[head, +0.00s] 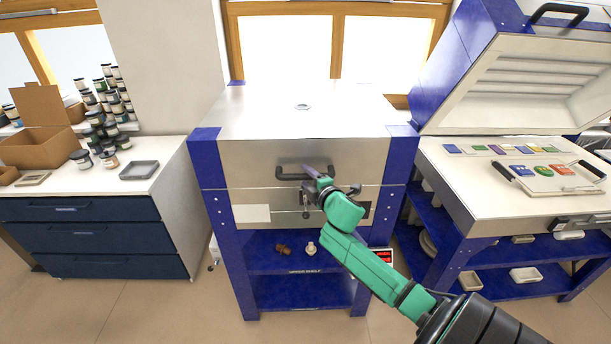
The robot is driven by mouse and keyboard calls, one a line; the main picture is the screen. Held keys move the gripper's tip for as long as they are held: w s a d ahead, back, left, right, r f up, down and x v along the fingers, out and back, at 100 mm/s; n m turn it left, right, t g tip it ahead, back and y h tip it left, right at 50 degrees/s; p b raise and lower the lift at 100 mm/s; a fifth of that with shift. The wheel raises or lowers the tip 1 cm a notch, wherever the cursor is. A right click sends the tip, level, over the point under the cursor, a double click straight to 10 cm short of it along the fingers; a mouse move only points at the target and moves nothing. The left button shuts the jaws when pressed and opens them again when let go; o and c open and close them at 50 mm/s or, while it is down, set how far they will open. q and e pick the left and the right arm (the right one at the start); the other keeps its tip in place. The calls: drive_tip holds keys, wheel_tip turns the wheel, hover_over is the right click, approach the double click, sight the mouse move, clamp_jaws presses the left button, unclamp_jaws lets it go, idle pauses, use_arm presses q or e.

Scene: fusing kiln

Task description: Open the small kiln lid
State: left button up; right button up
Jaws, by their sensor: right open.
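The small kiln (245,168) stands in the middle of the head view, with a steel body and blue corner posts and stand. Its lid (270,110) is down flat. A dark bar handle (290,176) sits on the front of the lid. My right gripper (314,174) is at the right part of this handle, with its arm reaching in from the lower right. It is open; whether the fingers straddle or touch the bar is too small to tell. The arm hides part of the kiln's lower front. My left gripper is not in view.
At right a larger kiln (480,215) stands with its lid (520,85) raised, glass pieces and a handled board inside. At left a drawer cabinet (85,235) holds jars, a cardboard box (40,140) and a grey tray (139,170). Floor is clear in front.

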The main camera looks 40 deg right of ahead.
drive_tip(key=shift+w+d+f, duration=0.1)
drive_tip(key=shift+w, duration=0.4)
clamp_jaws()
idle(1.1)
